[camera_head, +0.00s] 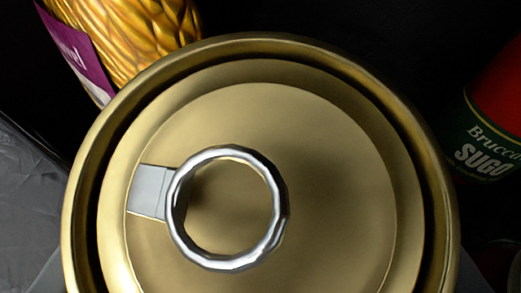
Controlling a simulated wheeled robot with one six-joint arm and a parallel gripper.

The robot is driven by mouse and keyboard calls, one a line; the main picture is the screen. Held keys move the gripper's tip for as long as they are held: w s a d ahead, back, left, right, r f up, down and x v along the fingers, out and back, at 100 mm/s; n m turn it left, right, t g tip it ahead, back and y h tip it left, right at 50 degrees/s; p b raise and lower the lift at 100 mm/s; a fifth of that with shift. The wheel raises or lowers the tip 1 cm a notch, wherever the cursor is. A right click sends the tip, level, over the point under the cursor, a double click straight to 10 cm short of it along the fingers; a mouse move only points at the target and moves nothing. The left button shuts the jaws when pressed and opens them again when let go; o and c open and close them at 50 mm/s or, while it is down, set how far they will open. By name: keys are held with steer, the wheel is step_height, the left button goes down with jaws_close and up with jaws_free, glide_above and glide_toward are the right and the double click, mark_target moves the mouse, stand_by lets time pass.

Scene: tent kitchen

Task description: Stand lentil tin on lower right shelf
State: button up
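A large gold tin lid (330,160) with a raised rim and a silver pull ring (228,264) fills most of the view, very close to the camera. The tin's side and label are hidden, so I cannot read whether it is the lentil tin. My gripper's fingers are not clearly visible; the tin covers the place where they would be. No shelf can be made out clearly in the dark surroundings.
A golden, textured package with a purple label (72,42) stands at the upper left. A red and green container marked "SUGO" (485,135) stands at the right. A grey crinkled surface (30,205) lies at the left. The back is dark.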

steer(key=shift+w+f, duration=0.3)
steer(key=shift+f, duration=0.4)
steer(key=shift+w+f, duration=0.3)
steer(key=shift+f, duration=0.35)
steer(key=shift+w+d+f, duration=0.1)
steer(key=shift+w+f, duration=0.05)
steer(key=shift+w, duration=0.2)
steer(key=shift+w+r+g, duration=0.15)
steer(key=shift+w+g, duration=0.35)
steer(key=shift+g, duration=0.5)
steer(key=shift+w+r+g, duration=0.15)
steer(key=shift+w+g, duration=0.35)
steer(key=shift+g, duration=0.5)
steer(key=shift+f, duration=0.85)
steer(key=o, duration=1.4)
steer(key=shift+s+f, duration=0.1)
steer(key=shift+o, duration=0.2)
